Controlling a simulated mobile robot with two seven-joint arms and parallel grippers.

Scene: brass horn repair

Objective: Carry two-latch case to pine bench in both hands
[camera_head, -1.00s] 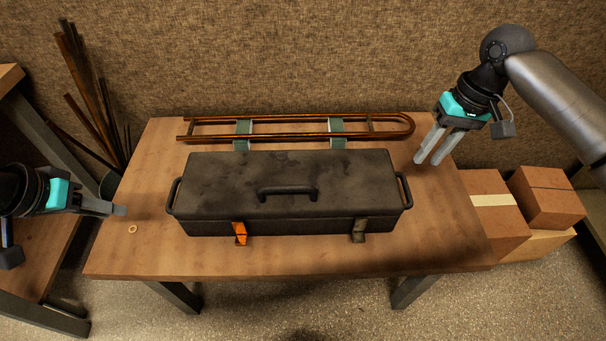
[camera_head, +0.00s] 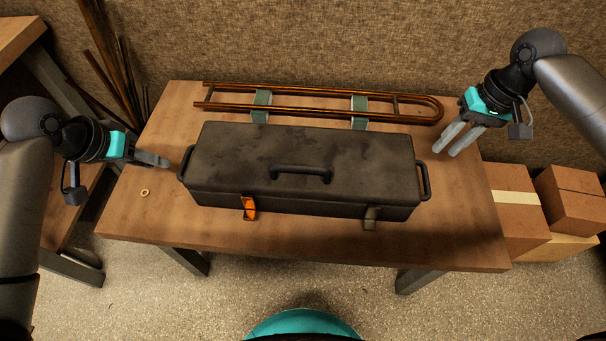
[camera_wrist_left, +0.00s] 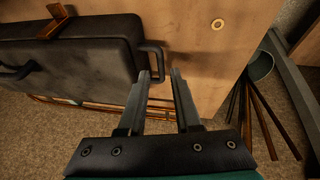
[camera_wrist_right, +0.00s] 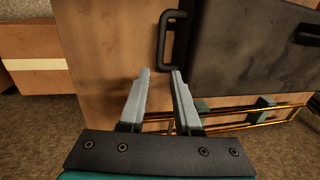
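The two-latch case (camera_head: 250,155) is long, dark and shut, and lies on a wooden table (camera_head: 140,220). It has a top handle (camera_head: 300,172) and a loop handle at each end. Its left front latch (camera_head: 249,208) is orange; its right one (camera_head: 370,218) is dull grey-brown. My left gripper (camera_head: 166,161) is open and empty, just left of the left end handle (camera_head: 184,164); in the left wrist view that handle (camera_wrist_left: 155,58) is just beyond the fingertips. My right gripper (camera_head: 447,142) is open and empty, behind and right of the right end handle (camera_head: 425,180), also in the right wrist view (camera_wrist_right: 164,42).
A copper-coloured slide tube (camera_head: 320,87) on green supports (camera_head: 260,107) lies behind the case. A small ring (camera_head: 145,192) lies at the table's left. Cardboard boxes (camera_head: 570,200) stand right of the table. Rods (camera_head: 100,45) and another wooden surface (camera_head: 18,38) are at left.

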